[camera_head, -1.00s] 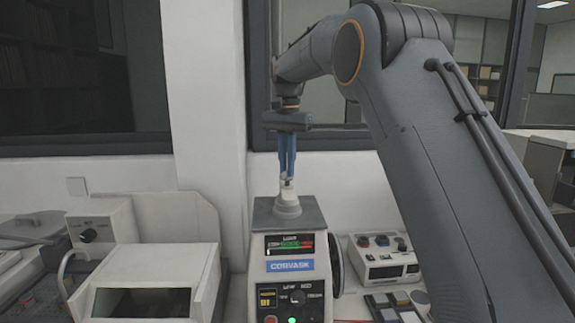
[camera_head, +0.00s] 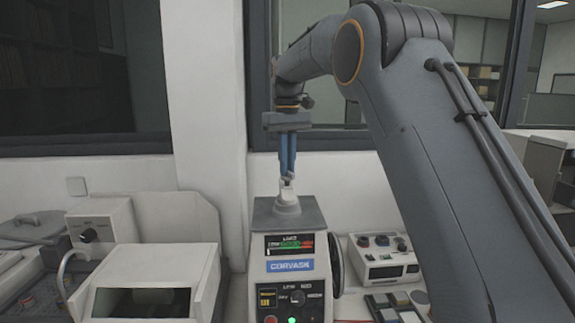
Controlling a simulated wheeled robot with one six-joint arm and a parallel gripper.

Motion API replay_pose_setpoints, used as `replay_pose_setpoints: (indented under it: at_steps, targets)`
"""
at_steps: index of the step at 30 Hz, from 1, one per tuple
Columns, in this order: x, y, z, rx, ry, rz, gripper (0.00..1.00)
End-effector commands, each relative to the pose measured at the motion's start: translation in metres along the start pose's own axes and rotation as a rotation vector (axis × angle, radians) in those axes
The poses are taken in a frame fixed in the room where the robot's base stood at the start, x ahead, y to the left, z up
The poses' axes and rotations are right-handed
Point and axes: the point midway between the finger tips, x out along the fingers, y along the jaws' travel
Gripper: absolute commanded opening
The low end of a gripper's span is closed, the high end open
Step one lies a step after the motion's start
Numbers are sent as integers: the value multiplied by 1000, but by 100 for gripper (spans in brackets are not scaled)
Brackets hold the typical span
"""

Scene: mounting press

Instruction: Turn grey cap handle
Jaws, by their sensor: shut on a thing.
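The mounting press (camera_head: 289,285) stands on the bench in the middle, with a blue label and a lit green lamp on its front. The grey cap (camera_head: 287,205) sits on its dark top plate, with its handle (camera_head: 286,186) standing up from it. My gripper (camera_head: 287,177) reaches down from above with blue fingers and is shut on the handle. The fingers hide the upper part of the handle.
A white machine with a dark window (camera_head: 141,302) stands to the left. A wall and pillar (camera_head: 206,110) rise close behind the press.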

Motion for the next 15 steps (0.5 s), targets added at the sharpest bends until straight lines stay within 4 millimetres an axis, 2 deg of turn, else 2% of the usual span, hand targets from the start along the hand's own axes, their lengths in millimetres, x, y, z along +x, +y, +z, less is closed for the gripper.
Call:
replay_pose_setpoints:
  at_steps: [15]
  targets:
    - [-2,0,0,-489,3,1,0]
